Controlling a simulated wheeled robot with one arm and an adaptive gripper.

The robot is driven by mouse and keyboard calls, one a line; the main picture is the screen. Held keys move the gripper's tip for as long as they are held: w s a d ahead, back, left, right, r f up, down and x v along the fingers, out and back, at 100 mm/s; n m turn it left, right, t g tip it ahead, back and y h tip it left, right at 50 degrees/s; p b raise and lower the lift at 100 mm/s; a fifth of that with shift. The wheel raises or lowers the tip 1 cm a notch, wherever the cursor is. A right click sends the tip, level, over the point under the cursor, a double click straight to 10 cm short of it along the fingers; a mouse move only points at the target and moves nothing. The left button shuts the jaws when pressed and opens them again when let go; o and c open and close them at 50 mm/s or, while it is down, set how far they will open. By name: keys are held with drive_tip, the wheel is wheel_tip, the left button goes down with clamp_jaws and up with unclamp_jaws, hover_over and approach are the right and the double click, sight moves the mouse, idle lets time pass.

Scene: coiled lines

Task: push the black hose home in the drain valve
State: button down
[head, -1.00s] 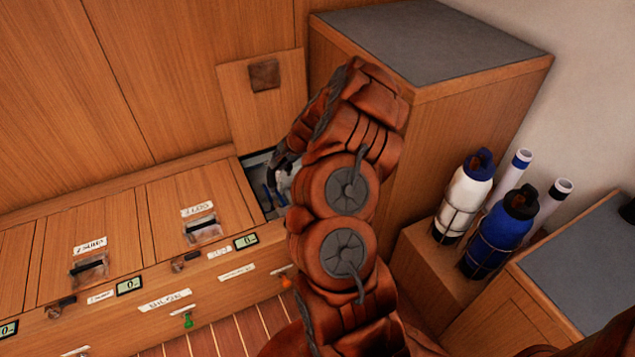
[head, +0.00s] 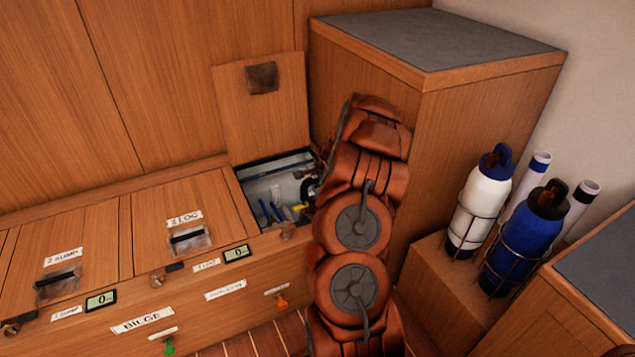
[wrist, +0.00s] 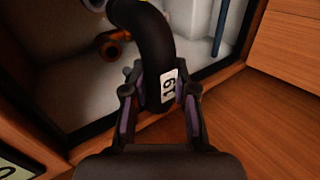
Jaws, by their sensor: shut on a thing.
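My gripper (wrist: 160,92) is shut on the black hose (wrist: 152,38) in the wrist view, with one finger on each side of it. A white number label (wrist: 168,86) on the hose faces the camera between the fingers. The hose bends away to the upper left, and its far end runs out of the picture. An orange-brown fitting (wrist: 113,46) lies left of the hose inside the locker; I cannot tell if it is the drain valve. In the head view my gripper (head: 309,186) is small and dark at the right side of the open locker, partly hidden by my arm.
The open locker (head: 241,188) holds blue-handled tools (head: 270,210); its lid (head: 280,105) stands raised behind. Closed lids (head: 180,220) lie to the left. A tall cabinet (head: 450,130) stands close on the right, with white (head: 478,205) and blue (head: 520,245) bottles beyond.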

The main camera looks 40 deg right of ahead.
drive_tip(key=shift+f+b, duration=2.5)
drive_tip(key=shift+f, duration=0.25)
drive_tip(key=shift+a+p, duration=0.15)
drive_tip(key=shift+p, duration=0.3)
drive_tip(key=shift+p, duration=0.95)
drive_tip(key=shift+f+b, duration=1.1)
drive_tip(key=shift+f, duration=0.95)
idle(0.6)
drive_tip(key=c, duration=0.8)
unclamp_jaws()
drive_tip(key=shift+c, duration=0.2)
drive_tip(key=o, duration=0.4)
